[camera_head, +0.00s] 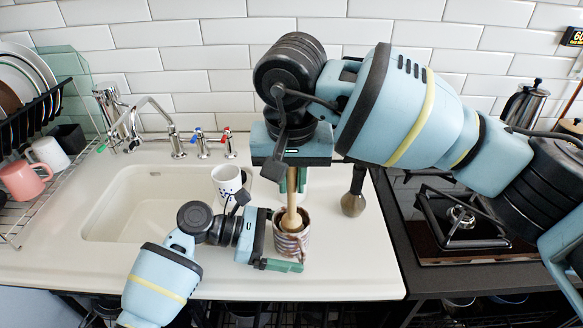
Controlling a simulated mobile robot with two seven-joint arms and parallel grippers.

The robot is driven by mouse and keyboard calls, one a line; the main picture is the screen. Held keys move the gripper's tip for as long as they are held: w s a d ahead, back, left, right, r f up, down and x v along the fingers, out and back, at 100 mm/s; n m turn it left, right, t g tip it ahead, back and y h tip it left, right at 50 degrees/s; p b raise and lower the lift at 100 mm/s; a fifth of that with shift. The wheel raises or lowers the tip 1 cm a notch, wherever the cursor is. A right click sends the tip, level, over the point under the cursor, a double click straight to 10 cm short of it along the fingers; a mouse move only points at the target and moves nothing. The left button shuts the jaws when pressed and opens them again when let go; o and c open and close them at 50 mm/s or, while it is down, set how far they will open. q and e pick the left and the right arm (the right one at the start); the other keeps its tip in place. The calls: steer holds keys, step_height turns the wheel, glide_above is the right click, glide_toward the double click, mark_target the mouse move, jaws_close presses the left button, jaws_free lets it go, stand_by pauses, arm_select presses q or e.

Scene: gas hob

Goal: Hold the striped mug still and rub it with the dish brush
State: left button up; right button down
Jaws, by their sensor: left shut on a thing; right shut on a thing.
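The striped mug (301,240) stands upright near the counter's front edge, right of the sink. My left gripper (281,264) comes in from the left and is shut on the mug at its near side. My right gripper (292,181) is above the mug, pointing down, shut on the dish brush (291,208). The brush's wooden handle stands nearly upright, and its lower end is inside the mug's opening. The lower end is hidden, so I cannot tell whether it touches the mug's inner wall.
A white mug with dark marks (226,181) stands behind my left gripper. A dark, round-bottomed object (353,203) stands right of the brush. The sink (135,205) and dish rack (30,205) are left; the gas hob (462,216) is right. Front-right counter is clear.

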mark_target(290, 200)
steer(key=shift+f, duration=1.45)
steer(key=shift+f, duration=0.7)
steer(key=shift+a, duration=0.1)
steer(key=shift+w+a+r, duration=0.1)
steer(key=shift+w+a, duration=0.15)
steer(key=shift+a, duration=0.05)
steer(key=shift+s, duration=0.1)
steer(key=shift+s, duration=0.4)
steer(key=shift+d, duration=0.15)
